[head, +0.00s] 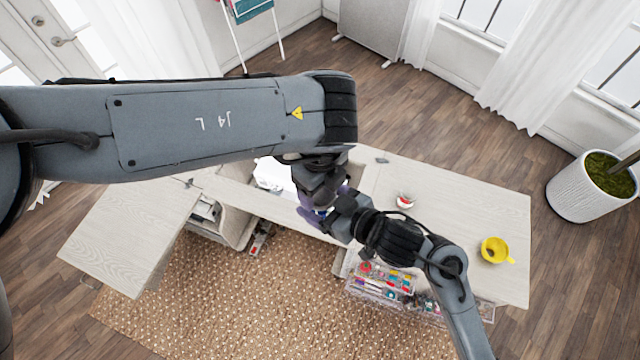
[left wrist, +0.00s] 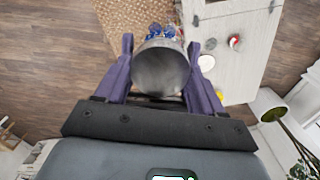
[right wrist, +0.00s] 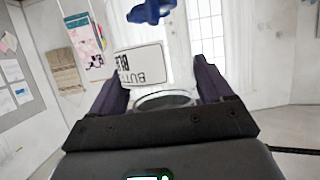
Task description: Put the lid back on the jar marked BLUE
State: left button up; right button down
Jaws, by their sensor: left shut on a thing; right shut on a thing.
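My left gripper (left wrist: 160,45) is shut on a round grey metallic lid (left wrist: 161,72), which fills the space between its purple fingers. In the left wrist view, small blue items (left wrist: 158,32) show just beyond the lid. My right gripper (right wrist: 160,75) is shut on a clear jar (right wrist: 165,99) with a pale rim. The jar's white label (right wrist: 141,66) appears upside down and partly reads BLUE. A blue lump (right wrist: 150,12) shows above the label. In the head view the two grippers meet above the table; the arms mostly hide lid and jar, so I cannot tell whether they touch.
The pale wooden table (head: 455,200) holds a small red-and-white item (head: 405,201) and a yellow cup (head: 495,250). A white planter (head: 585,190) stands right. Table space between red-and-white item and cup is free.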

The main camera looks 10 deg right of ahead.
pick_arm(q)
jog(key=m, duration=0.6)
jog(key=o, duration=1.2)
jog(key=shift+c, duration=0.2)
jog(key=shift+r, duration=2.25)
jog(key=shift+c, duration=0.3)
